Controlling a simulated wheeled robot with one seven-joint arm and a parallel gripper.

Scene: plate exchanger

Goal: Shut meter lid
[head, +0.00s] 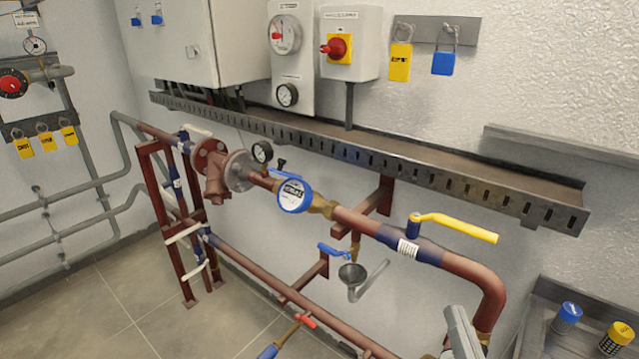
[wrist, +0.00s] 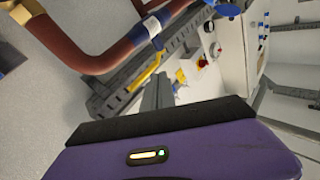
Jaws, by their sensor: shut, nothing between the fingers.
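The water meter (head: 292,195) is a round white dial in a blue ring on the brown pipe, at the middle of the head view. A thin blue edge (head: 287,175) shows just above and behind the dial; it looks like the lid standing open, seen nearly edge-on. In the wrist view, a blue round part that looks like the meter (wrist: 226,8) is cut by the top edge. My gripper (head: 454,315) is at the bottom right of the head view, right of and nearer than the meter, and apart from it. Its grey fingers (wrist: 158,88) are together and empty in the wrist view.
A yellow valve handle (head: 455,227) sticks out on the pipe between the meter and my gripper. A small gauge (head: 262,152) stands just left of the meter. A slotted cable tray (head: 370,155) runs behind and above. A funnel (head: 352,272) hangs below the pipe.

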